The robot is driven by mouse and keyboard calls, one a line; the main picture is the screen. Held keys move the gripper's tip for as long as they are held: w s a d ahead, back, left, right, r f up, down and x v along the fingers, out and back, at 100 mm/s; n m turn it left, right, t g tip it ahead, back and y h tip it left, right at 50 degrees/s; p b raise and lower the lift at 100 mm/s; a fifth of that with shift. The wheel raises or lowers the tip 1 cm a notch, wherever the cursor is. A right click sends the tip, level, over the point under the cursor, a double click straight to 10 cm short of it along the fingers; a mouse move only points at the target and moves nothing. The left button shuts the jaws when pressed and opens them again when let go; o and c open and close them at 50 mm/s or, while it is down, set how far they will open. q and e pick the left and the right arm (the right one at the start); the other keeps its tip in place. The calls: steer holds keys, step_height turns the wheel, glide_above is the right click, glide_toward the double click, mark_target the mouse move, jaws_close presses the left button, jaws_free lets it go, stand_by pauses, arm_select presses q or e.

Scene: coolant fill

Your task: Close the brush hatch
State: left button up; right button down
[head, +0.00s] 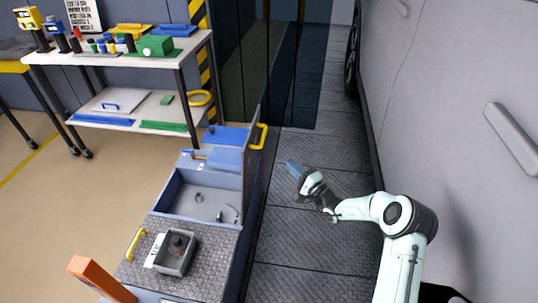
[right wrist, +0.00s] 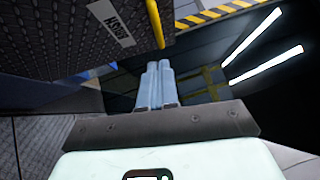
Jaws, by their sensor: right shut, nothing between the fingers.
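The brush hatch (head: 250,152) stands open and upright at the right edge of an open bay (head: 176,194) in the machine. In the head view it is almost edge-on, with its yellow handle (head: 262,136) sticking out to the right. In the right wrist view the hatch's dark textured outer face (right wrist: 60,40) shows a BRUSH label (right wrist: 110,22) and the yellow handle (right wrist: 155,22). My right gripper (head: 293,168) is shut and empty, to the right of the hatch and apart from it. Its closed fingers also show in the right wrist view (right wrist: 155,85). My left gripper is out of view.
A textured deck (head: 205,265) with another yellow handle (head: 136,245) and a grey box-shaped fitting (head: 176,253) lies in front of the bay. A loaded shelf (head: 120,58) stands behind left. A large grey body (head: 450,90) borders the right. The floor lane (head: 300,240) between is clear.

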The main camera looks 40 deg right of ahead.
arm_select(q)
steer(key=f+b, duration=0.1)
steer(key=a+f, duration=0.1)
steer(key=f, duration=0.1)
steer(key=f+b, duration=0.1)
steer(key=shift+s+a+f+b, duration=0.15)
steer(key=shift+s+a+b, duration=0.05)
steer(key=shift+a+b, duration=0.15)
arm_select(e)
steer(key=w+a+r, duration=0.1)
steer(key=w+a, duration=0.1)
steer(key=w, duration=0.7)
steer(key=shift+w+a+r, duration=0.2)
steer(key=shift+w+r, duration=0.15)
steer(key=shift+w, duration=0.05)
